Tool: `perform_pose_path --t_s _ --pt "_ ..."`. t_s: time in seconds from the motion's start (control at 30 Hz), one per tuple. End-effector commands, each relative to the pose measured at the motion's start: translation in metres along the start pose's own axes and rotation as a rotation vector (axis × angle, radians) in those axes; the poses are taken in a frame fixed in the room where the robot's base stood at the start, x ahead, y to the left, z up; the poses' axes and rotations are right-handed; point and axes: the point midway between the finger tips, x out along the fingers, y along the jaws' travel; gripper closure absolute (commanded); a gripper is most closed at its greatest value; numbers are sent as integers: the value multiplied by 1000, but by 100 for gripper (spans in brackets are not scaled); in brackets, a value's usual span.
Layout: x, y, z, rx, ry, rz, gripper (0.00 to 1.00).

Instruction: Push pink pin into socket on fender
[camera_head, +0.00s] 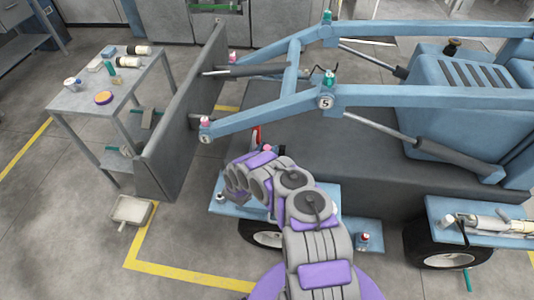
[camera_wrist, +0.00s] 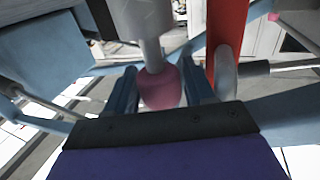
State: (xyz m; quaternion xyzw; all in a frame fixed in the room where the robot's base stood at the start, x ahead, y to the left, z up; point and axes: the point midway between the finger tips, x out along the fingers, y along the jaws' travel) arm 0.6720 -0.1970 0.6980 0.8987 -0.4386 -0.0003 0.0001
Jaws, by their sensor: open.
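In the wrist view, a pink pin (camera_wrist: 158,90) with a rounded head lies between the two dark blue fingers of my gripper (camera_wrist: 160,78). The fingers stand apart, one on each side of it. A grey cylindrical shaft runs from the pin into a thicker grey cylinder; I cannot tell how deep the pin sits. In the head view, a small pink spot (camera_head: 268,148), probably this pin, shows just beyond my arm's end. The blue fender (camera_head: 227,208) over the front wheel is partly covered by my arm. The socket is not clearly visible.
The blue loader's arms (camera_head: 270,120) carry another pink pin (camera_head: 206,121) and teal pins (camera_head: 329,78). A red part (camera_wrist: 222,35) and a grey pipe are close on the gripper's right. A cart (camera_head: 75,100) with items stands left; a white tray (camera_head: 131,210) lies on the floor.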

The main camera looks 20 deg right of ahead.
Motion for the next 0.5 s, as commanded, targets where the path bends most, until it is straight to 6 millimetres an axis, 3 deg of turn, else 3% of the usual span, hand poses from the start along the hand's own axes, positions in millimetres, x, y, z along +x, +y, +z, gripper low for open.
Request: perform_pose_path --t_s 0.07,0.4,0.5 --pt "0 0 0 0 0 0 49" --pt "-1 0 0 0 0 0 81" --pt "-1 0 0 0 0 0 86"
